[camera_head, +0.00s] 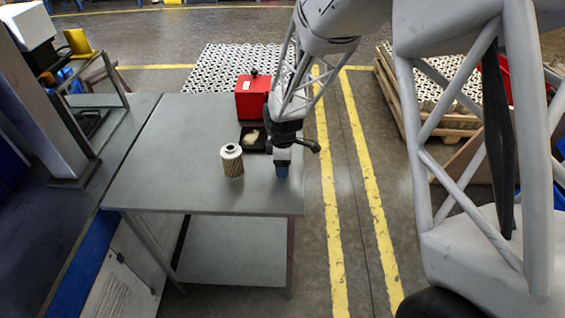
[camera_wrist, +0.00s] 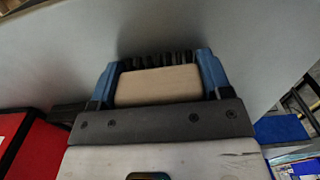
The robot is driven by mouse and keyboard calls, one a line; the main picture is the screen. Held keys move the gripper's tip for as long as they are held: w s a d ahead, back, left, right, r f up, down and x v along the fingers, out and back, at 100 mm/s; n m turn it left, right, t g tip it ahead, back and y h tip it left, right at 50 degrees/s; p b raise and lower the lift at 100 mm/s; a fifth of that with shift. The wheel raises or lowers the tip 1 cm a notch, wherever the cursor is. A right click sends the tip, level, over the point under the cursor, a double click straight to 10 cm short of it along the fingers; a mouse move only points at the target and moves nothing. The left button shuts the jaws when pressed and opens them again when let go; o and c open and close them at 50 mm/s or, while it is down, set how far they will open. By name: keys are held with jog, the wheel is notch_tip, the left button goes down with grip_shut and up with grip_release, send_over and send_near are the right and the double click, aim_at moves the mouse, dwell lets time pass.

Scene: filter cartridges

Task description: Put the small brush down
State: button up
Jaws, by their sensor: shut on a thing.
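The small brush shows in the wrist view as a pale wooden block (camera_wrist: 158,86) with a row of black bristles on its far side. My gripper (camera_wrist: 158,76) is shut on it, one blue finger at each end. In the head view my gripper (camera_head: 282,170) is low over the right part of the grey table (camera_head: 150,185), near the right edge. The brush is hidden there by the fingers. A dark shadow lies on the table by the bristles, so the brush is close to the surface; I cannot tell whether it touches.
A filter cartridge (camera_head: 232,162) stands upright left of my gripper. Behind it are a black tray (camera_head: 244,147) with a pale thing in it and a red box (camera_head: 253,100) with a black knob. The left half of the table is clear.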

jog(key=shift+f, duration=0.5)
jog(key=o, duration=1)
jog(key=shift+s+f, duration=0.1)
jog(key=shift+f, duration=0.1)
jog(key=shift+c, duration=0.2)
jog(key=shift+o, duration=0.8)
jog(key=shift+f, duration=0.1)
jog(key=shift+s+f, duration=0.1)
jog(key=shift+s, duration=0.2)
jog(key=shift+r, duration=0.35)
jog(key=shift+c, duration=0.4)
jog(key=shift+o, duration=0.4)
jog(key=r, duration=1.2)
jog(key=shift+w+r, duration=0.1)
jog(key=shift+w, duration=0.3)
jog(key=shift+r, duration=0.45)
